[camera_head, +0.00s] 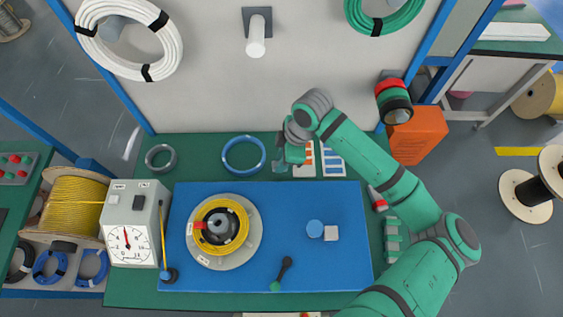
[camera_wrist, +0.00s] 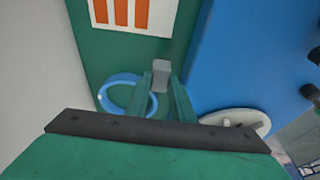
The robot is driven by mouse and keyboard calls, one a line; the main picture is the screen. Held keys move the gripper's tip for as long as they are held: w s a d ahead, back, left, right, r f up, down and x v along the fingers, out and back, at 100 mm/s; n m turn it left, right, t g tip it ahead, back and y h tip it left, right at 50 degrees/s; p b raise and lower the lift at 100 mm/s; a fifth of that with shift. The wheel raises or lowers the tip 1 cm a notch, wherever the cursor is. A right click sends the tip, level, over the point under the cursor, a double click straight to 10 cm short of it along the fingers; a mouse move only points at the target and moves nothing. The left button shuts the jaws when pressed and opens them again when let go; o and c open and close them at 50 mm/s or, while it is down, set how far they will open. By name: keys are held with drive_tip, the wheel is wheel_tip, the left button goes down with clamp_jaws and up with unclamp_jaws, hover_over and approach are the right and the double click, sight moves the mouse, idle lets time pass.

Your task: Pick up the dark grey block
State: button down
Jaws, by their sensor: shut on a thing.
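The dark grey block (camera_wrist: 161,73) is between the two finger tips of my gripper (camera_wrist: 160,87) in the wrist view. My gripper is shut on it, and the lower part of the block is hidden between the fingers. In the head view my gripper (camera_head: 280,166) is over the back of the green table, right of the blue cable ring (camera_head: 244,154). The block cannot be made out there. I cannot tell its height above the table.
A gauge box (camera_head: 133,230) stands left. Printed cards (camera_head: 304,158) lie beside my gripper. A wall panel stands behind.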

drive_tip(key=s+r, duration=0.5)
drive_tip(key=shift+s+a+r, duration=0.1)
drive_tip(key=shift+s+r, duration=0.1)
drive_tip(key=shift+r, duration=0.05)
drive_tip(key=s+r, duration=0.3)
drive_tip(key=s, duration=0.4)
drive_tip(key=shift+s+a+r, duration=0.15)
drive_tip(key=shift+s+a, duration=0.1)
drive_tip(key=shift+s, duration=0.05)
